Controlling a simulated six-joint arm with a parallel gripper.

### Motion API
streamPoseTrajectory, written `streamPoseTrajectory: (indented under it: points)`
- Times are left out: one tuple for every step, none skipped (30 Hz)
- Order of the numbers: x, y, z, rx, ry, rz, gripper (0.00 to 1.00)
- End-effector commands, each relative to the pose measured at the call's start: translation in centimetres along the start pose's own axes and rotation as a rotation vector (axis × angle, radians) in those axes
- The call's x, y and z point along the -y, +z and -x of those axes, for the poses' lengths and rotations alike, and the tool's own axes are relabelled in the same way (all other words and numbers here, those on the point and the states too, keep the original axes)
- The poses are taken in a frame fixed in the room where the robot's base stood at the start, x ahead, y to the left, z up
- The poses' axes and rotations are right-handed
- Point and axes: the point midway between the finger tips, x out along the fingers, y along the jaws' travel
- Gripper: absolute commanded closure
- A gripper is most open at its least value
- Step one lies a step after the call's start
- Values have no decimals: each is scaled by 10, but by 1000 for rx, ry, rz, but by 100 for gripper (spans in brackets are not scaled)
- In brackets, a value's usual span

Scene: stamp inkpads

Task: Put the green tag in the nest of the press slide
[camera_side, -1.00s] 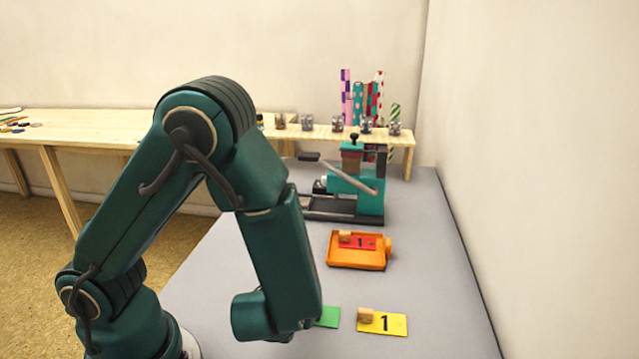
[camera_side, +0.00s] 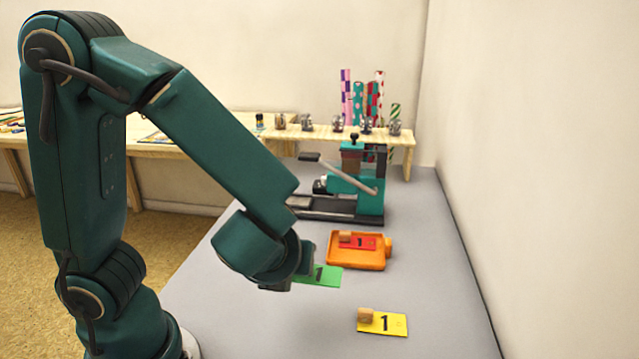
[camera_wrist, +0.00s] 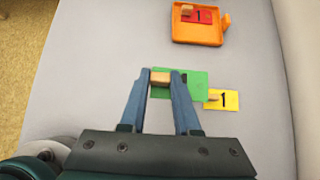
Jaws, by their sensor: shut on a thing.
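The green tag (camera_side: 324,276) is a flat card with a dark mark and a small wooden block on it. In the wrist view, my gripper (camera_wrist: 160,78) is shut on the wooden block of the green tag (camera_wrist: 185,92). In the side view, my gripper (camera_side: 303,265) is partly hidden by my wrist, with the tag sticking out to its right. The press (camera_side: 360,190) is teal with a lever and stands at the back of the table. Its dark slide (camera_side: 325,214) lies at the base, and I cannot make out the nest.
An orange tray (camera_side: 342,264) holding a red tag (camera_side: 372,241) stands between the green tag and the press. A yellow tag (camera_side: 393,324) with a wooden block lies at the front right. A wooden shelf (camera_side: 400,140) with jars and rolls stands behind the press.

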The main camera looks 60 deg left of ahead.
Motion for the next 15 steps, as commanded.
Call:
streamPoseTrajectory:
  points:
    - [0, 3, 2, 0, -1, 5, 100]
    - [0, 4, 3, 0, 1, 6, 100]
    - [-2, 7, 3, -1, 8, 12, 100]
    - [-2, 10, 4, -1, 14, 19, 100]
    - [-3, 13, 4, 0, 23, 30, 100]
    - [-4, 19, 5, 0, 39, 48, 100]
    - [-4, 25, 6, 0, 55, 66, 100]
    - [-3, 32, 7, 0, 64, 79, 100]
    - [-2, 43, 11, 2, 68, 87, 100]
    - [-1, 50, 13, 1, 63, 84, 100]
    - [1, 57, 16, 2, 51, 74, 100]
    - [3, 66, 21, 3, 34, 58, 100]
    - [4, 71, 23, 2, 18, 41, 100]
    - [6, 77, 26, 4, 2, 23, 100]
    - [8, 82, 30, 1, -19, 0, 100]
